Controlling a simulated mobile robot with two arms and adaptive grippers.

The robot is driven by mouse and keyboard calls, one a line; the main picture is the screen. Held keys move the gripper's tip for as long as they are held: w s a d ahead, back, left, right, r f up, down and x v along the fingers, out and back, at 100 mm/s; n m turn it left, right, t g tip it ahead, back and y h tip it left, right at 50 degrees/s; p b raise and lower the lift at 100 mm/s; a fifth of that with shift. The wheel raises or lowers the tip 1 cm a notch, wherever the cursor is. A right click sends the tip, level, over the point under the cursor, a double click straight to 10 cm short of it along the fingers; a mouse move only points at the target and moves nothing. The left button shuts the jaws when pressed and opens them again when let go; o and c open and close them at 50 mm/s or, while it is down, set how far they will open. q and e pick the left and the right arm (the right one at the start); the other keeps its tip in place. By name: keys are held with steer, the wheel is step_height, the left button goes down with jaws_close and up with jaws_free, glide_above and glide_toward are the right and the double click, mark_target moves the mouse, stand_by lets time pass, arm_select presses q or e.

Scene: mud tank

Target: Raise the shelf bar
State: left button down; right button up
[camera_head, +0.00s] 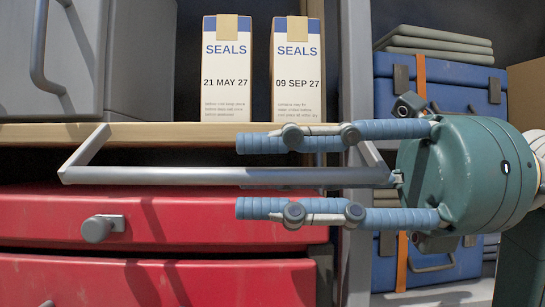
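The shelf bar (160,176) is a grey metal rail with angled end arms. It runs level in front of the wooden shelf (50,134), a little below the shelf's front edge. My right gripper (243,176) comes in from the right with its blue-padded fingers spread. One finger is above the bar and the other below it, with a visible gap on both sides, so the bar runs between them in the picture. The right end of the bar is near the gripper's palm; I cannot tell whether they touch. My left gripper is not in view.
Two SEALS boxes (227,85) (298,75) stand on the shelf behind the bar. A grey cabinet (130,60) is at the left. Red drawers (200,230) with a round knob (97,229) are below. A grey post (356,60) and blue cases (455,80) are at the right.

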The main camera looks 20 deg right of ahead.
jaws_close()
steer(key=shift+s+r+m, duration=0.15)
steer(key=shift+m, duration=0.25)
stand_by(0.4)
steer(key=shift+s+a+r+m+p, duration=0.15)
steer(key=shift+r+m+p, duration=0.5)
steer(key=shift+m, duration=0.4)
steer(key=shift+s+r+m+p, duration=0.15)
steer(key=shift+r+m+p, duration=0.4)
steer(key=shift+m+p, duration=0.35)
steer(key=shift+s+a+r+m+p, duration=0.15)
steer(key=shift+r+m+p, duration=0.45)
steer(key=shift+m, duration=0.55)
steer(key=shift+d, duration=0.1)
